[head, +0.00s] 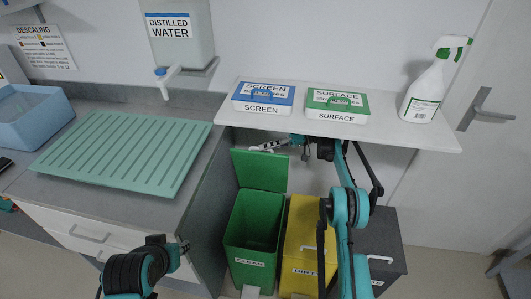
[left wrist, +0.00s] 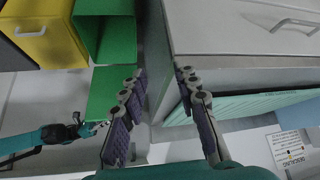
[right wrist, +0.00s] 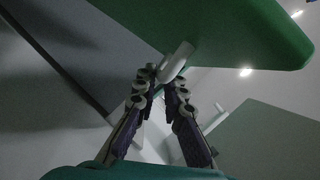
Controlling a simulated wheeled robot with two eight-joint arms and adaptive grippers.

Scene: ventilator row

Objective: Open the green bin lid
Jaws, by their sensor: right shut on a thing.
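The green bin (head: 254,235), marked CLEAN, stands on the floor with its mouth uncovered. Its green lid (head: 259,172) is swung up, standing about upright behind the opening. My right gripper (head: 268,146) is at the lid's top edge, under the shelf. In the right wrist view its fingers (right wrist: 161,82) are closed around the pale handle (right wrist: 176,61) on the green lid (right wrist: 215,28). My left gripper (head: 184,248) is low in front of the drawers. In the left wrist view its fingers (left wrist: 160,72) are spread and empty.
A yellow bin (head: 301,235) and a dark grey bin (head: 386,240) stand right of the green one. A white shelf (head: 420,135) with two wipe boxes and a spray bottle (head: 424,92) overhangs the bins. The grey counter (head: 90,185) is at left.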

